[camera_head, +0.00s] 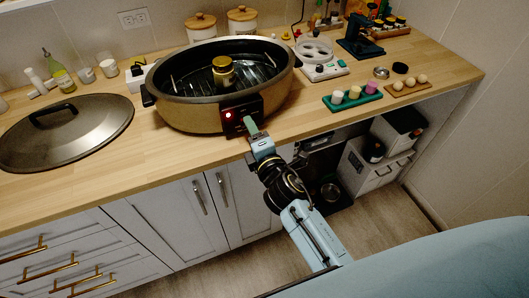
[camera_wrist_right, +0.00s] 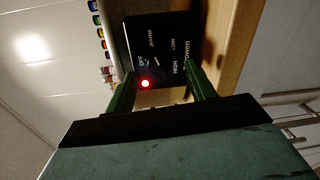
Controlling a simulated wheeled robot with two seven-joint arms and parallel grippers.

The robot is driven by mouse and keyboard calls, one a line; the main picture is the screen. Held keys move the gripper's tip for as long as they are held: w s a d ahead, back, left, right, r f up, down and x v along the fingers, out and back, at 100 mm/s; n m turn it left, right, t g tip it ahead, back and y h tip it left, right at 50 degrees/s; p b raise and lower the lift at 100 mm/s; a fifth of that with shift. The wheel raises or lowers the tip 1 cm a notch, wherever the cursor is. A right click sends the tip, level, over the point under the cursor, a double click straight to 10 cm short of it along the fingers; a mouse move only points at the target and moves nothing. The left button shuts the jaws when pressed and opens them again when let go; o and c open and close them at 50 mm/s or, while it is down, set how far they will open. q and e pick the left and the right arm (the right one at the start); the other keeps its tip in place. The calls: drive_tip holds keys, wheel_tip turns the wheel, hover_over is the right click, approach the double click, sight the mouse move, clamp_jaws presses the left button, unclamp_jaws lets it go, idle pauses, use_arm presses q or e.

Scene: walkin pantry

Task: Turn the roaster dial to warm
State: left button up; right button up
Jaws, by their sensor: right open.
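The roaster (camera_head: 190,118) is a large bronze oval pan with a dark inside, standing on the wooden counter. Its black control panel (camera_head: 241,117) faces the front and has a lit red lamp. In the right wrist view the panel (camera_wrist_right: 160,30) carries the words OFF, WARM, LOW and HIGH around a dark dial (camera_wrist_right: 158,63). The dial is hard to make out against the panel, and I cannot tell its setting. My right gripper (camera_head: 250,124) is at the panel, with its open green fingers (camera_wrist_right: 160,72) on either side of the dial area. Contact cannot be told.
A jar with a gold lid (camera_head: 222,65) stands inside the roaster. The large roaster lid (camera_head: 65,130) lies on the counter at left. A green tray (camera_head: 352,103) and a wooden egg holder (camera_head: 408,88) lie to the right. Cabinet doors are below the counter.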

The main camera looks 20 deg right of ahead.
drive_tip(key=s, duration=1)
drive_tip(key=shift+s+r+b, duration=0.25)
drive_tip(key=shift+r+b, duration=0.05)
drive_tip(key=shift+r, duration=0.05)
drive_tip(key=shift+d, duration=0.1)
drive_tip(key=s+f+m+g, duration=0.2)
drive_tip(key=s+f, duration=0.1)
drive_tip(key=f, duration=0.7)
drive_tip(key=s+f+m+g, duration=0.3)
drive_tip(key=f, duration=0.6)
drive_tip(key=s+f+m+g, duration=0.2)
drive_tip(key=s+f, duration=0.1)
drive_tip(key=f, duration=0.7)
drive_tip(key=s+d+f+m+g, duration=0.3)
drive_tip(key=s+f, duration=0.3)
drive_tip(key=s, duration=0.3)
drive_tip(key=s+d+f+m+g+b, duration=0.1)
drive_tip(key=s+d+f+m+g, duration=0.2)
drive_tip(key=s+f, duration=0.3)
drive_tip(key=s+d+f+m+g, duration=0.3)
drive_tip(key=s+f, duration=0.4)
drive_tip(key=s, duration=0.5)
drive_tip(key=shift+s+d+m, duration=0.2)
drive_tip(key=shift+s+m, duration=0.2)
drive_tip(key=shift+m, duration=0.4)
